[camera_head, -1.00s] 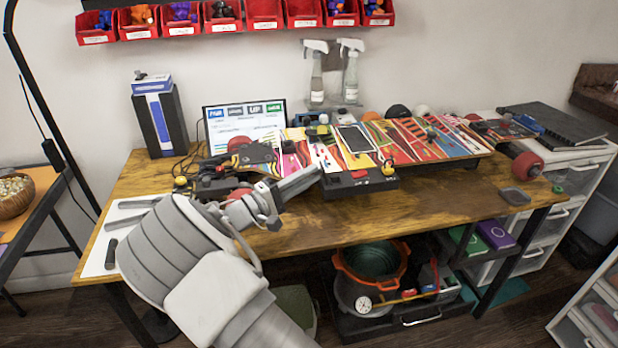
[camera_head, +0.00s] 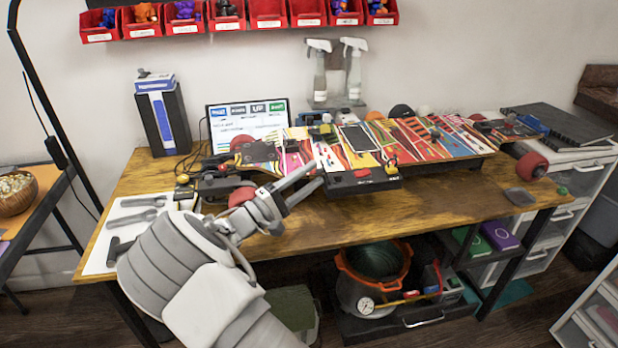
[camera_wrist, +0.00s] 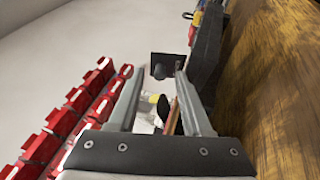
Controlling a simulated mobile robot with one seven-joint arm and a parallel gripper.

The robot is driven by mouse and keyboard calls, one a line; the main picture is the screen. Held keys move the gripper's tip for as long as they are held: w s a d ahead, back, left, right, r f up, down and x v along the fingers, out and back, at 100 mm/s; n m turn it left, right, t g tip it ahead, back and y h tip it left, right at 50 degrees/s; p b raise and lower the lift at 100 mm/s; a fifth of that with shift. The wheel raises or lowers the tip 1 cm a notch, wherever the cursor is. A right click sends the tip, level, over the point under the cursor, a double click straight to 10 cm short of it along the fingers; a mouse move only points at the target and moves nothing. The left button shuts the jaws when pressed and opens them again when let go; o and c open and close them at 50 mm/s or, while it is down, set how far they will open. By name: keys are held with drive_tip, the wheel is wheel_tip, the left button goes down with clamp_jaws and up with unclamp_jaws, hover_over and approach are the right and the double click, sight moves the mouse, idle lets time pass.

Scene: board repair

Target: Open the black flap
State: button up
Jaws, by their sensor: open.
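The colourful striped board assembly (camera_head: 395,140) lies along the table. At its front left a black box (camera_head: 345,184) with a red button sticks out. A dark square plate (camera_head: 258,152) lies at the board's left end. I cannot tell for certain which part is the black flap. My gripper (camera_head: 318,172) is open and empty, with its fingertips just left of the black box. In the wrist view a black square panel (camera_wrist: 160,58) shows ahead between the open fingers (camera_wrist: 156,95), and a dark block edge (camera_wrist: 207,48) is close to the right finger. Contact is unclear.
The wooden table (camera_head: 430,198) is clear along its front. A white mat (camera_head: 120,222) with tools lies at the left. A laptop (camera_head: 245,120) and spray bottles (camera_head: 353,72) stand behind. Red bins (camera_head: 268,12) hang on the wall.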

drive_tip(key=p+v, duration=0.1)
drive_tip(key=v, duration=1.6)
drive_tip(key=shift+s+a+f+p, duration=0.1)
drive_tip(key=shift+s+p, duration=0.1)
drive_tip(key=shift+p, duration=0.15)
drive_tip(key=s+d+r+m+g+y, duration=0.15)
drive_tip(key=d+r+g+y, duration=0.35)
drive_tip(key=d, duration=0.6)
drive_tip(key=d+r+m+g, duration=0.25)
drive_tip(key=d+g, duration=0.45)
drive_tip(key=d, duration=0.5)
drive_tip(key=s+d+r+m+g+y, duration=0.1)
drive_tip(key=s+d+r+m+y, duration=0.25)
drive_tip(key=s+d+y, duration=0.4)
drive_tip(key=s+d+r+m+t+y, duration=0.15)
drive_tip(key=s+r+t+y, duration=0.3)
drive_tip(key=s, duration=0.75)
wheel_tip(320, 180, up, 16)
drive_tip(key=p, duration=1.6)
drive_tip(key=shift+s+r+t+h, duration=0.25)
drive_tip(key=shift+s+t+h, duration=0.05)
drive_tip(key=shift+t, duration=0.05)
drive_tip(key=shift+a+f, duration=0.1)
